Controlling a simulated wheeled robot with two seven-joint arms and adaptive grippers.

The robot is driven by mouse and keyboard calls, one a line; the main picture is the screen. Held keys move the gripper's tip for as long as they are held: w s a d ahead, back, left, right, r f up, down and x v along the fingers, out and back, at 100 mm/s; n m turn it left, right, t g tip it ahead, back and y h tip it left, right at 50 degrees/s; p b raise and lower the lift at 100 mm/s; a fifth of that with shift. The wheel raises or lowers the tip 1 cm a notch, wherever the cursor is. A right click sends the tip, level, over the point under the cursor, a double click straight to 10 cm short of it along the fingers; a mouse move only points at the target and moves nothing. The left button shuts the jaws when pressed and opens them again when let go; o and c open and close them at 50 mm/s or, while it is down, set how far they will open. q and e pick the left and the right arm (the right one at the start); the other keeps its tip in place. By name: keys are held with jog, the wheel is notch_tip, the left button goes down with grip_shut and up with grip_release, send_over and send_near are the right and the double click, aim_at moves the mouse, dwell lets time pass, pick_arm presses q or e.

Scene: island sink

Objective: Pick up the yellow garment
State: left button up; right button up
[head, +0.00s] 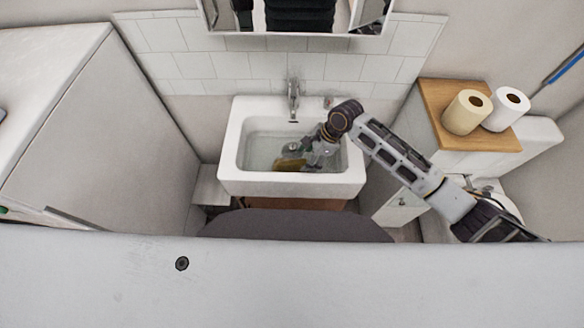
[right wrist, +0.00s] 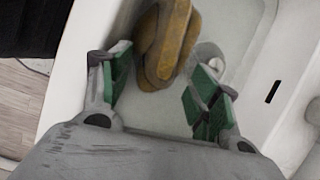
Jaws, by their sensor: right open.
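The yellow garment (head: 289,164) is a small yellow-brown bundle lying in the white sink basin (head: 240,178). In the right wrist view the garment (right wrist: 168,45) looks folded, with a greyish part along it, and lies ahead of and between the fingers. My right gripper (head: 306,160) is inside the basin, just to the right of the garment. In the right wrist view its green-padded fingers (right wrist: 158,92) are apart, with nothing held between them. Whether a finger touches the garment cannot be told. My left gripper is not in view.
A faucet (head: 293,98) stands at the back of the sink, below a mirror (head: 300,18). The basin walls surround my right gripper. Two paper rolls (head: 467,112) stand on a wooden top (head: 440,97) at the right. A white cabinet (head: 110,130) stands at the left.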

aim_at(303, 162)
jog(key=shift+a+f, duration=0.1)
jog(key=shift+f, duration=0.05)
jog(key=shift+x, duration=2.55)
jog(key=shift+w, duration=0.1)
jog(key=c, duration=0.7)
